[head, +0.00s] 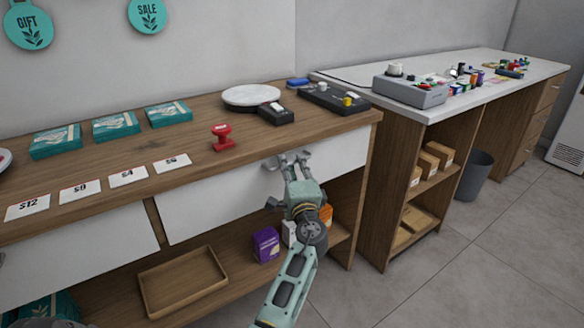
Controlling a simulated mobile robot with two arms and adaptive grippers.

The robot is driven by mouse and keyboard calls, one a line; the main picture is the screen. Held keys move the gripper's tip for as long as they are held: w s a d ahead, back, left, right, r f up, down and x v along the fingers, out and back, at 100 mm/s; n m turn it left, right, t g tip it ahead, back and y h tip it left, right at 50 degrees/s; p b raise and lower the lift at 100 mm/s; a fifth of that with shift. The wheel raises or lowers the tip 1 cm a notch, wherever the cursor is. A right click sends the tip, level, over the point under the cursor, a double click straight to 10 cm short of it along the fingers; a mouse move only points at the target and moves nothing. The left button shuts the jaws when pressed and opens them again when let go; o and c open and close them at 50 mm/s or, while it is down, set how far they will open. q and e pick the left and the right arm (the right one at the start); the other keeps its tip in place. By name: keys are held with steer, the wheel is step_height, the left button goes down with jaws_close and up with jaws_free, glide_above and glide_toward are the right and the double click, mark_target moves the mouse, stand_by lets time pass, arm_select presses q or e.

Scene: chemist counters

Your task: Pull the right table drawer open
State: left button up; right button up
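The right table drawer (215,206) has a long white front under the wooden tabletop. It looks flush with the table's front, with no visible gap. My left gripper (287,160) is at the upper part of this drawer front, right of its middle, just below the tabletop edge. My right gripper is not in view.
The left drawer (75,259) is beside it. A red stamp (222,137), price cards and a card terminal (276,113) lie on the tabletop. Below are a wooden tray (182,281) and a purple box (266,244). A second counter (455,95) stands right; floor is clear before it.

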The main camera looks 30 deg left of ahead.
arm_select(q)
steer(key=shift+c, duration=0.3)
jaws_close()
